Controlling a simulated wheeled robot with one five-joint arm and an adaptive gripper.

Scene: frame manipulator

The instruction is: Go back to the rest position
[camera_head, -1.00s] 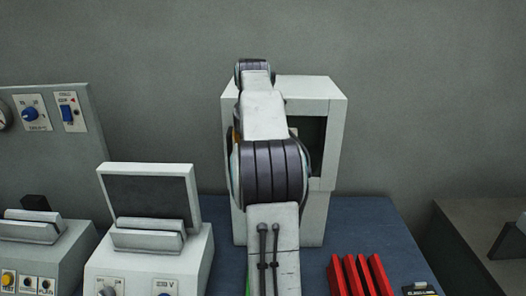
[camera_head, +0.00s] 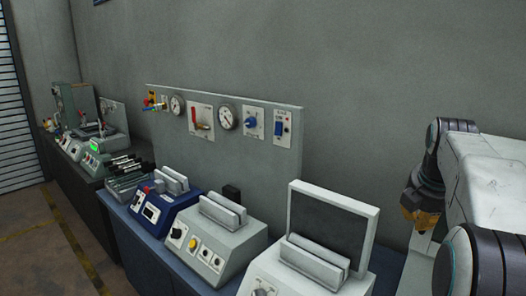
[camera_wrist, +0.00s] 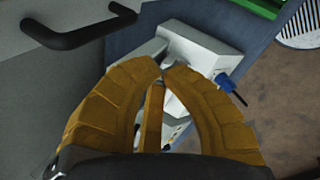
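My gripper (camera_head: 422,217) hangs at the end of my folded arm, at the right of the head view. It is small there and partly behind my arm. In the wrist view my gripper (camera_wrist: 164,66) fills the lower middle. Its two large orange-brown fingers curve inward and their tips nearly meet. A narrower orange piece shows between them. I see no object held. The gripper points down toward pale equipment and is apart from it, as far as I can tell.
A grey device with a tilted dark screen (camera_head: 330,227) stands closest to my arm. A gauge panel (camera_head: 230,150) and a blue device (camera_head: 163,208) stand further left on the bench. The wrist view shows a black handle (camera_wrist: 82,36) on a grey surface and bare floor (camera_wrist: 285,90).

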